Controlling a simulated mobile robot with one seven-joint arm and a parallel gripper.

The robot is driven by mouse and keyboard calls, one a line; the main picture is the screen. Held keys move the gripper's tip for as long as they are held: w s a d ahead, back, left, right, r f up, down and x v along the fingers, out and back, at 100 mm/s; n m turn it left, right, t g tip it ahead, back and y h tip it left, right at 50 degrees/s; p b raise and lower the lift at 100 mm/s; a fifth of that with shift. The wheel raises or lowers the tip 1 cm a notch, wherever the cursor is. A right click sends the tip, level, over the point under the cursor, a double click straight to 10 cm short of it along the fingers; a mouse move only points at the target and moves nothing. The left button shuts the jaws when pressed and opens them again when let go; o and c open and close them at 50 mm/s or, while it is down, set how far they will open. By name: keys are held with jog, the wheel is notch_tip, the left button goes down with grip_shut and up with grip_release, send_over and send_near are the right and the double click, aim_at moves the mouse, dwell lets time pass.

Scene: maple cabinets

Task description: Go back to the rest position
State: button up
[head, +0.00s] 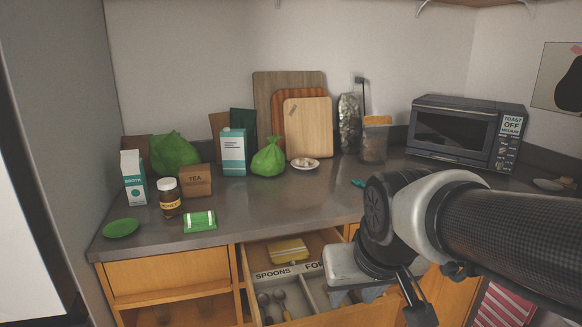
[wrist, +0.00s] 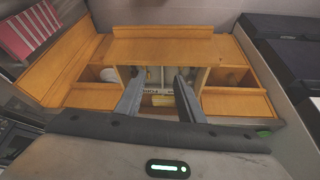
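My gripper (wrist: 158,92) is open, with its two fingers apart and nothing visible between them in the wrist view. In the head view my arm reaches in from the right, and the gripper hangs over the right part of an open drawer (head: 272,290). The drawer also shows in the wrist view (wrist: 165,47), beyond and between the fingers. It has compartments labelled "SPOONS" and "FOR", the latter label partly hidden by my gripper. Spoons (head: 281,301) lie in the left compartment. A yellow item (head: 289,249) lies at the back of the drawer. I cannot tell whether the fingers touch the drawer.
The counter (head: 300,205) holds a honey jar (head: 169,199), a tea box (head: 196,181), cartons, green bags, cutting boards (head: 309,127) and a small plate (head: 303,164). A toaster oven (head: 455,135) stands at the right. A red striped towel (head: 503,305) hangs low at the right.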

jog(key=s+d+r+m, duration=0.1)
jog(key=s+d+r, duration=0.1)
jog(key=s+d, duration=0.35)
notch_tip(320, 180, up, 21)
jog(key=s+a+p, duration=0.1)
jog(key=s+p, duration=0.1)
jog(key=p, duration=1.9)
jog(key=shift+a, duration=0.35)
